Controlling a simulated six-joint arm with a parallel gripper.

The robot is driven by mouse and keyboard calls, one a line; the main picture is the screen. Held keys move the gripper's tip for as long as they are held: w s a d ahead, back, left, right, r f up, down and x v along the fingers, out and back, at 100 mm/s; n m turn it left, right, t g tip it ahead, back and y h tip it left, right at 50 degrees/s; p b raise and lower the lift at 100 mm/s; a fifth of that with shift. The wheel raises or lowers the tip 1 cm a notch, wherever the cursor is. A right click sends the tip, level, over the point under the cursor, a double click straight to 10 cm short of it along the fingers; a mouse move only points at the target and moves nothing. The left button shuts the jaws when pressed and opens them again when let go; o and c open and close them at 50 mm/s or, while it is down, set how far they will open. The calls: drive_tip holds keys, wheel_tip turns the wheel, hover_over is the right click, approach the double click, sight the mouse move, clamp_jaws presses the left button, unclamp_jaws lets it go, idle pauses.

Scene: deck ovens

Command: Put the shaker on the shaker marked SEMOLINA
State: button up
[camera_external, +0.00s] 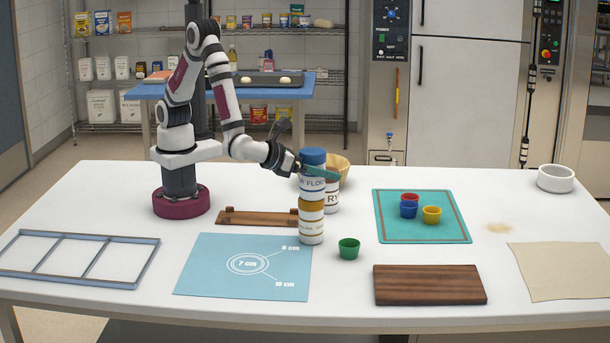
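A white shaker with a blue lid and blue bands (312,186), its label partly readable as "FLOUR", stands upright directly above the SEMOLINA shaker (311,222). The SEMOLINA shaker is white with ochre bands and stands on the table; only part of its word shows. The two look in line and meet in the picture; I cannot tell whether the upper one's weight rests on it. My gripper (318,171) reaches in from the left and is shut on the blue shaker's upper part. One teal finger crosses its front; the other is hidden.
Another shaker (332,197), its label starting "RY", stands close behind on the right, with a yellowish bowl (342,165) behind. A green cup (348,249) is near front right. A wooden rack (256,218) lies left, a blue mat (215,272) front left.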

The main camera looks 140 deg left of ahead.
drive_tip(key=shift+r, duration=0.1)
drive_tip(key=shift+d+r, duration=0.25)
drive_tip(key=v, duration=1.1)
drive_tip(key=s+a+r+n+g+h, duration=0.2)
drive_tip(key=s+n+g+h, duration=0.3)
drive_tip(key=s+n, duration=0.85)
drive_tip(key=s+d+f+n+h, duration=0.1)
drive_tip(key=s+d+n+h, duration=0.1)
drive_tip(key=s+d+h, duration=0.4)
drive_tip(key=s, duration=0.4)
drive_tip(key=shift+s+n+t, duration=0.25)
drive_tip(key=shift+n+t, duration=0.05)
drive_tip(key=shift+n, duration=0.05)
drive_tip(key=shift+f, duration=0.15)
